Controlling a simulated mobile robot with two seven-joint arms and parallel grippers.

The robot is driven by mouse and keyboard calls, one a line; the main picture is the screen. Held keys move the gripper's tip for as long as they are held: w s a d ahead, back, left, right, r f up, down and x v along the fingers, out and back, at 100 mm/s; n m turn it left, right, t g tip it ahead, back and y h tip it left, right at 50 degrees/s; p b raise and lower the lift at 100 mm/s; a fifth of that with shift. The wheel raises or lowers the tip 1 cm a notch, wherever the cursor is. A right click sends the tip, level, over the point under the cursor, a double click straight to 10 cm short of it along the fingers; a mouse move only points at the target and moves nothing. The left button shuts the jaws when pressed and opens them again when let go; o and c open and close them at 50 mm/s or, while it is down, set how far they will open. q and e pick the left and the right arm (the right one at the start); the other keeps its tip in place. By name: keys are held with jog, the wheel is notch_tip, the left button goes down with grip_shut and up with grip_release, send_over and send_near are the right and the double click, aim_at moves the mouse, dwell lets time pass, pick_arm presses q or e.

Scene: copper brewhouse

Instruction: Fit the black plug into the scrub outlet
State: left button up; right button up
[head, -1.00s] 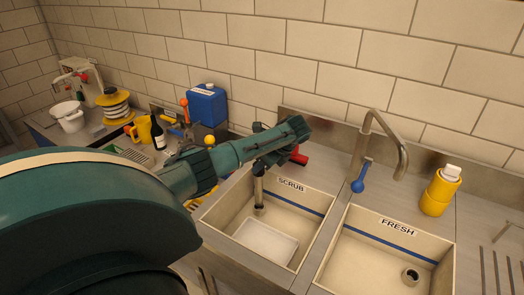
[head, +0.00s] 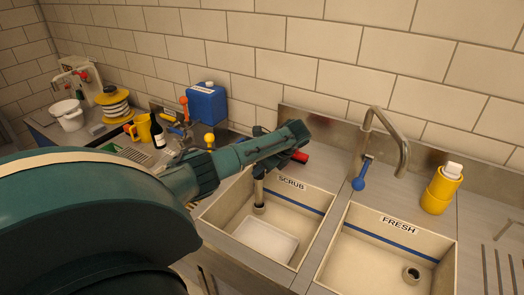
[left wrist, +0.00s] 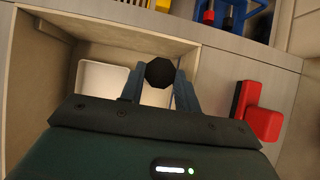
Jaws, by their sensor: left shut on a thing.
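My left gripper (head: 262,167) is over the back left part of the scrub basin (head: 316,228), shut on the black plug (head: 259,207). The plug hangs upright below it as a dark stem with a wider black lower end, inside the basin near its left wall. In the left wrist view the plug's black many-sided top (left wrist: 160,72) shows between the two blue-grey fingers (left wrist: 160,85). The scrub outlet does not show; I cannot tell whether the plug's lower end touches the floor or sits in it. My right gripper is not in view.
A white tray (head: 268,241) lies in the scrub basin beside the plug. A red object (head: 300,157) is on the ledge behind. The fresh basin (head: 345,262), with an open outlet (head: 411,274), is to the right. The tap (head: 401,155) and yellow bottle (head: 440,190) stand behind.

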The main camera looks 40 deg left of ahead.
pick_arm(q)
jog(key=shift+f+b, duration=0.4)
jog(key=shift+f, duration=0.5)
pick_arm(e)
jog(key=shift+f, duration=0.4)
pick_arm(q)
jog(key=o, duration=1.2)
jog(key=shift+p+v, duration=0.95)
jog(key=shift+v, duration=1.6)
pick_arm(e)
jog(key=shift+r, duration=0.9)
pick_arm(q)
jog(key=v, duration=1.3)
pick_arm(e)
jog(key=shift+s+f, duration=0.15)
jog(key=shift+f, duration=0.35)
